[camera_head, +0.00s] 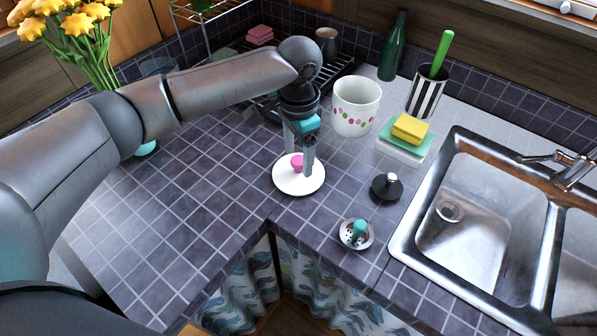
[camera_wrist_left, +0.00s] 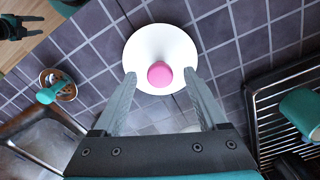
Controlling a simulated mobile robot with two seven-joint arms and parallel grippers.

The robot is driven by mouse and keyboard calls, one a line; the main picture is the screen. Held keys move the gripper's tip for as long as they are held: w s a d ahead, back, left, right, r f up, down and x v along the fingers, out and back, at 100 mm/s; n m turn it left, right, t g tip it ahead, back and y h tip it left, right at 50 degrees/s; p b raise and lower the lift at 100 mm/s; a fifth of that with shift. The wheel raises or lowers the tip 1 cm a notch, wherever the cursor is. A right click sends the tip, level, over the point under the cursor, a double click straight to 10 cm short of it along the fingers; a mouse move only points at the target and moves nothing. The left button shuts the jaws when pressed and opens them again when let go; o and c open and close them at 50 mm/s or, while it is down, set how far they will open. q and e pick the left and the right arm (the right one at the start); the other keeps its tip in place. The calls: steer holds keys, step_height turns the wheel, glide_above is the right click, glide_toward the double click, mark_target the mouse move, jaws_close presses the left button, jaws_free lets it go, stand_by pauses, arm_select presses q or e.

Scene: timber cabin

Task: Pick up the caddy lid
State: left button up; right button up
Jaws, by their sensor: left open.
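The caddy lid (camera_head: 299,181) is a white disc with a pink knob, lying flat on the tiled counter near its inner corner. My left gripper (camera_head: 299,165) comes down over it from above, open, with its fingers around the pink knob in the head view. In the left wrist view the white lid (camera_wrist_left: 182,47) and its pink knob (camera_wrist_left: 159,74) show between the two open fingertips (camera_wrist_left: 160,80); I cannot tell whether they touch. A white caddy with coloured dots (camera_head: 356,108) stands open behind and to the right of the gripper.
A black lid (camera_head: 386,187) and a metal sink strainer with a green knob (camera_head: 356,234) lie to the right, before the sink (camera_head: 470,215). A yellow sponge (camera_head: 410,129) sits behind them. A dish rack (camera_head: 333,77) stands behind my gripper.

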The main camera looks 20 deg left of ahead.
arm_select(q)
step_height(320, 180, down, 2)
steer(key=shift+f, duration=0.1)
jaws_close()
stand_by(0.6)
